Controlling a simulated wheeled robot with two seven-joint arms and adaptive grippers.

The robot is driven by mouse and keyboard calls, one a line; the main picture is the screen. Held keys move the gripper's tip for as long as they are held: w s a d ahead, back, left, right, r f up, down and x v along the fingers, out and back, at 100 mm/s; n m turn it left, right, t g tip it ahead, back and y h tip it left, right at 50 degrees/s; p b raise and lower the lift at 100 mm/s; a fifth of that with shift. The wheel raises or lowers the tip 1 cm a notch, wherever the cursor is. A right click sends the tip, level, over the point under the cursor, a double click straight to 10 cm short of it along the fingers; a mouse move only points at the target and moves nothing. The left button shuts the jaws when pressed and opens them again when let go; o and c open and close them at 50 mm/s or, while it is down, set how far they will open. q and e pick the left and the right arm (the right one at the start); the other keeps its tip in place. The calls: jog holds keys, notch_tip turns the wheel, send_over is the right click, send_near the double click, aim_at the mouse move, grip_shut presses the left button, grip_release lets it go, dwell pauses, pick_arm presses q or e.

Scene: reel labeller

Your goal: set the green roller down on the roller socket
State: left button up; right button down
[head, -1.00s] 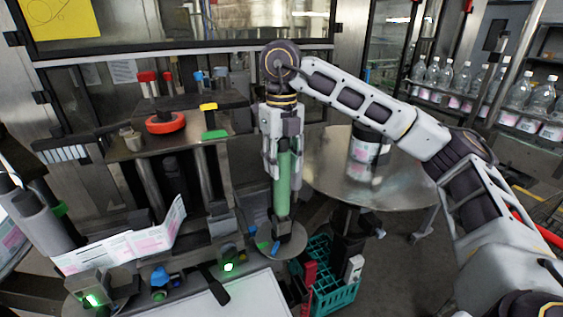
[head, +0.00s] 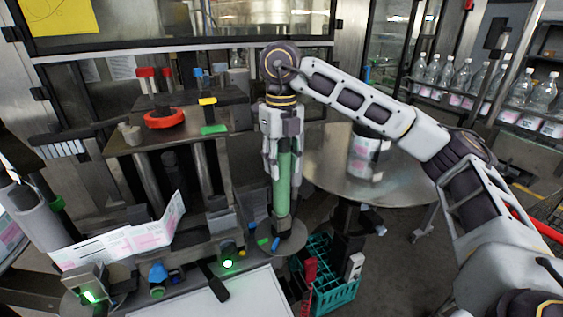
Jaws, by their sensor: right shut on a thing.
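The green roller (head: 283,186) stands nearly upright below my right gripper (head: 283,150). My right gripper is shut on its upper part, with the fingers pointing down. The roller's lower end meets a dark base above a round grey plate (head: 291,239); I take this to be the roller socket's place. I cannot tell whether the roller bears on the socket or hangs just above it. My left gripper is not in view.
A round metal table (head: 335,180) with a labelled container (head: 364,158) stands to the right. A green crate (head: 335,280) is below. A pink-and-white label web (head: 125,240) runs at left. A red ring (head: 165,118) lies on the upper platform.

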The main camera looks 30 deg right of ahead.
jog(key=c, duration=0.9)
grip_release()
jog(key=shift+o, duration=0.2)
jog(key=shift+r, duration=0.25)
jog(key=shift+r, duration=5.8)
notch_tip(320, 180, up, 9)
jog(key=p, duration=0.9)
jog(key=shift+r+p, duration=0.55)
jog(key=shift+p, duration=0.05)
